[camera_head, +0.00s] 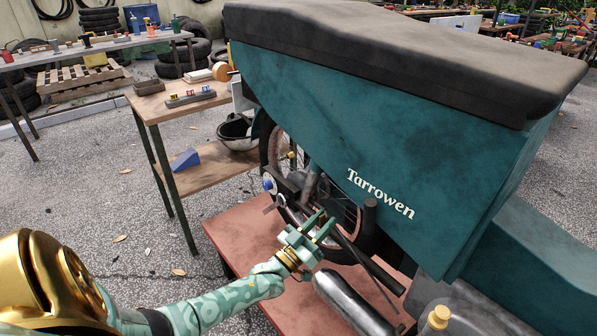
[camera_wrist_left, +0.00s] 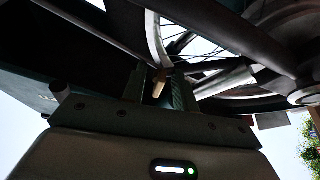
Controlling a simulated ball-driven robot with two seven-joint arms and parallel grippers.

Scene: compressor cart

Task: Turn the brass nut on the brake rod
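My left gripper (camera_head: 321,222) reaches in under the teal cart body, close to the wheel (camera_head: 345,208). It also shows in the left wrist view (camera_wrist_left: 159,78), with its two fingers apart. A small brass-coloured piece, which looks like the brass nut (camera_wrist_left: 161,82), shows between the fingers. I cannot tell whether either finger touches it. In the head view the nut cannot be made out, and the brake rod cannot be told from the other dark rods beside the wheel. My right gripper is in neither view.
The teal body marked Tarrowen (camera_head: 380,194) overhangs the gripper. A red platform (camera_head: 245,231) lies beneath, with a grey silencer-like cylinder (camera_head: 350,302) at right. A wooden bench (camera_head: 170,105) stands at left. Spokes and dark bars (camera_wrist_left: 225,35) crowd the wrist view.

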